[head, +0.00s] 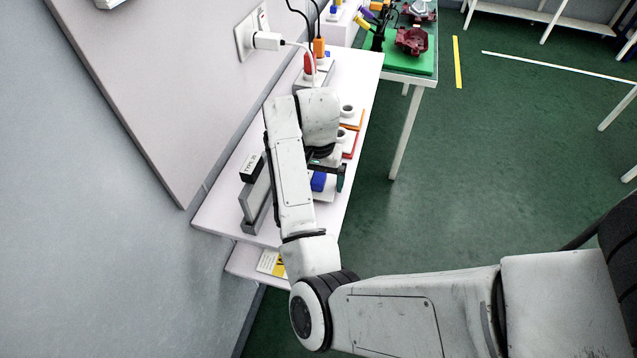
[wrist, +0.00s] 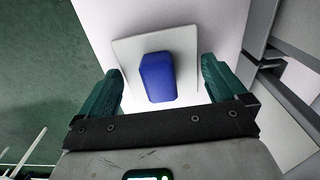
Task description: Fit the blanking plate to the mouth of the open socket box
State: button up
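The plate, which I take to be the blanking plate (wrist: 189,41), is a white square with a blue block-shaped grip (wrist: 158,77) standing on it. It lies on the white shelf top. My gripper (wrist: 162,72) is open, with one green finger on each side of the blue grip and a visible gap on both sides. In the head view the blue grip (head: 318,181) shows partly beside my arm, which hides much of the plate and one finger. I cannot make out the open socket box for certain in either view.
A grey panel (head: 256,204) stands in a holder left of my arm, by a black labelled box (head: 252,167). Cup-like parts on orange and red bases (head: 347,111) sit beyond. A wall socket (head: 247,38) holds a white plug. Green floor is open at right.

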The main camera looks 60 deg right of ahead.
aim_at(320, 178)
jog(key=c, duration=0.7)
jog(key=shift+r, duration=0.1)
jog(key=shift+r, duration=0.45)
jog(key=r, duration=0.3)
jog(key=shift+s+a+r+p, duration=0.1)
jog(key=shift+s+r+p, duration=0.2)
jog(key=shift+p, duration=0.1)
jog(key=s+r+p, duration=0.1)
jog(key=s+r, duration=0.1)
jog(key=s, duration=0.2)
jog(key=s+r+p, duration=0.1)
jog(key=s+r, duration=0.2)
jog(key=s, duration=0.2)
jog(key=s+r+p, duration=0.1)
jog(key=s+r, duration=0.2)
jog(key=s, duration=0.1)
jog(key=shift+s+a+r+p, duration=0.2)
jog(key=shift+a+p, duration=0.1)
jog(key=shift+p, duration=0.1)
